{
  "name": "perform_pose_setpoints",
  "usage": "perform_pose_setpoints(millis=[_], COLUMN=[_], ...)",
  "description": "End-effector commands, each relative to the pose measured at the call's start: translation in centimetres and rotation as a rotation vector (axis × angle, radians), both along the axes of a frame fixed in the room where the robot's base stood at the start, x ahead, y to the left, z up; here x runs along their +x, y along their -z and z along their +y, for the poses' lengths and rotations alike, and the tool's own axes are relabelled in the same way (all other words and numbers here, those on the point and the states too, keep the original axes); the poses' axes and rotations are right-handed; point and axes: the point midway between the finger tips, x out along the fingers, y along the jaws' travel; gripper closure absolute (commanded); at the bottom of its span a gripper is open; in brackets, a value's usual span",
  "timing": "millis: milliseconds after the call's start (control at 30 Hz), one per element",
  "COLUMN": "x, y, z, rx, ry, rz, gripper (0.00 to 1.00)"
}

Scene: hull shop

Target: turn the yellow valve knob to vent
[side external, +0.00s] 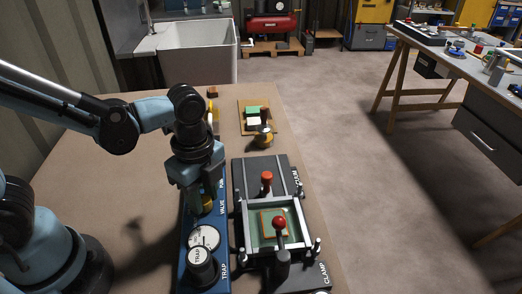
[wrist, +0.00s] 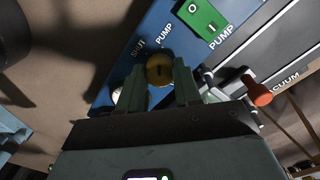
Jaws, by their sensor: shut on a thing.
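The yellow valve knob (wrist: 160,70) sits on the blue panel (wrist: 125,50), with a dark mark on its top. The words SHUT and PUMP are printed beside it; I see no VENT label, and part of the panel is hidden by my gripper. My gripper (wrist: 161,82) points down at the panel, one finger on each side of the knob, shut on it. In the side external view my gripper (side external: 205,198) stands over the panel and a bit of the yellow knob (side external: 207,208) shows below it.
A green pump switch (wrist: 205,19) is close to the knob. A red-orange handle (wrist: 257,93) stands to the right. In the side view, a white gauge (side external: 203,238) and the black-sided trap (side external: 201,265) sit nearer on the panel. A clamp frame (side external: 243,225) with red-knobbed levers stands right.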

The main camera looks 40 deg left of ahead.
Motion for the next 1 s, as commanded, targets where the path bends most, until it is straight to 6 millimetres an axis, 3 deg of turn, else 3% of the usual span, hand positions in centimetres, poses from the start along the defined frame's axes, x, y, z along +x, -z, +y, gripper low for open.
perform_pose_setpoints(millis=[1000], x=[-0.04], y=[-0.02], z=[0.09], rx=[0.001], ry=[-0.947], rz=[0.002], gripper=[0.97])
